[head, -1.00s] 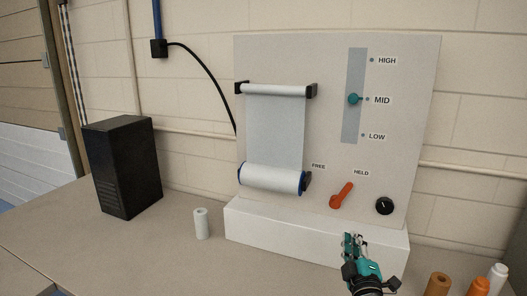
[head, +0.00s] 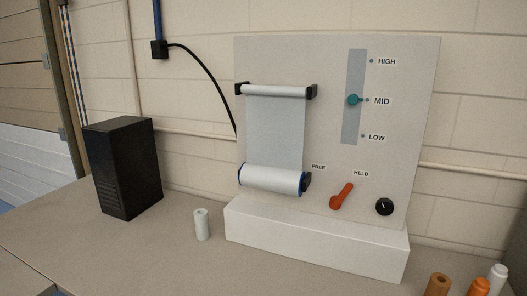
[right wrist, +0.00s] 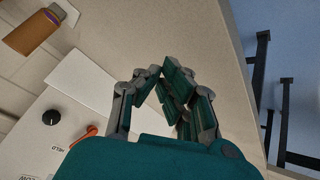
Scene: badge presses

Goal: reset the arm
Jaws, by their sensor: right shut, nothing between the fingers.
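My right gripper (right wrist: 163,78) shows in the right wrist view, shut with nothing between its fingertips, apart from the panel and over the bench. It is out of the head view, and my left gripper is in neither view. The upright grey panel (head: 415,100) has an orange lever (head: 341,197) that leans up and right, toward the HELD label. The lever also shows in the right wrist view (right wrist: 83,135). A teal slider knob (head: 354,100) sits at MID in its slot. A black dial (head: 384,206) is right of the lever. A white film roll (head: 270,179) hangs on the panel's lower left.
A white ledge (head: 310,240) runs along the panel's foot. A black box (head: 124,168) and a small white roll (head: 202,224) stand on the left. A brown roll (head: 438,285), an orange bottle (head: 478,287) and a white bottle (head: 497,278) stand front right. The bench front is clear.

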